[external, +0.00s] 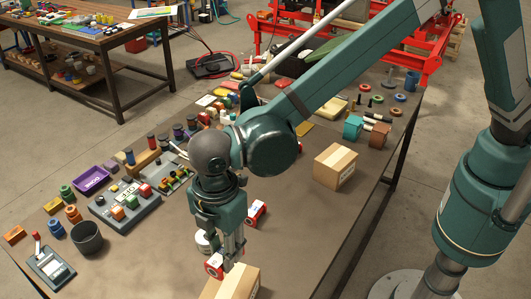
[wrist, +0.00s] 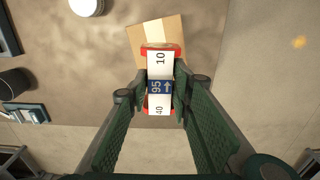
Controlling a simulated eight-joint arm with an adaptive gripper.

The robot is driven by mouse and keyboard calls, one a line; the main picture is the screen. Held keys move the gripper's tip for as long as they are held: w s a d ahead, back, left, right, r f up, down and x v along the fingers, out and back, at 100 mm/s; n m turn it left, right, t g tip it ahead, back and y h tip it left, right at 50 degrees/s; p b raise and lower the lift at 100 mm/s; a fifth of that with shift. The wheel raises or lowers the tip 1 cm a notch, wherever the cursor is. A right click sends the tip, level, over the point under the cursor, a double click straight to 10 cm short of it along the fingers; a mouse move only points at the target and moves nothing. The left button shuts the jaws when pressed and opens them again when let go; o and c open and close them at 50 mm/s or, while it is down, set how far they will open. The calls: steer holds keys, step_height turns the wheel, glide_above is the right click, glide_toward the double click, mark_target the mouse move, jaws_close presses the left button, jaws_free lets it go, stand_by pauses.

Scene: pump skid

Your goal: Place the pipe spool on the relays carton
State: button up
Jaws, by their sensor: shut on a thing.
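The pipe spool (wrist: 160,68) is white with red end flanges and a blue band in the wrist view. My gripper (wrist: 160,90) is shut on it, one finger on each side. In the external view the spool (external: 214,266) shows partly, low under my gripper (external: 229,256). A cardboard carton (external: 236,284) lies just below it at the bottom edge, partly cut off. The carton (wrist: 178,32) also shows beyond the spool in the wrist view. I cannot read which carton it is, nor tell whether the spool touches it.
Another carton (external: 335,166) stands on the table to the right. A similar red-and-white part (external: 257,212) lies behind my gripper. A dark cup (external: 87,237), a purple bin (external: 92,179) and several small parts fill the left side. The table's right front is clear.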

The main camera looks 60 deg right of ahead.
glide_above(229, 285)
steer(key=shift+a+f, duration=0.1)
steer(key=shift+f, duration=3)
steer(key=shift+f, duration=1.9)
steer(key=shift+f, duration=0.2)
steer(key=o, duration=1)
steer(key=shift+r, duration=0.15)
step_height(229, 285, up, 12)
steer(key=shift+r, duration=0.1)
